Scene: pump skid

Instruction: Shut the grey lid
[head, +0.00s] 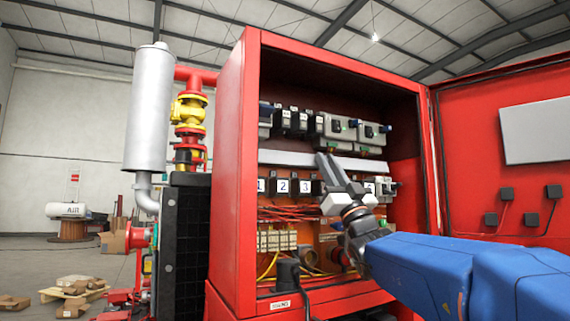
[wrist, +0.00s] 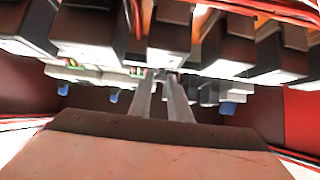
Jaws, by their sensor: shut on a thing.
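The grey lid (head: 285,157) looks to be the long pale strip across the red cabinet, between the upper devices and the numbered row. Its right part is partly hidden behind my gripper. My gripper (head: 325,162) reaches into the cabinet from the right, with its fingertips at the strip's middle. In the wrist view my gripper's fingers (wrist: 166,78) are close together and point away between the rows of devices. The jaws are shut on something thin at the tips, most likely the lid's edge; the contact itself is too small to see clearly.
The red cabinet (head: 232,190) stands open, its door (head: 470,150) swung right. Grey devices (head: 338,127) sit above. Dark blocks (wrist: 88,30) crowd the wrist view's top.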

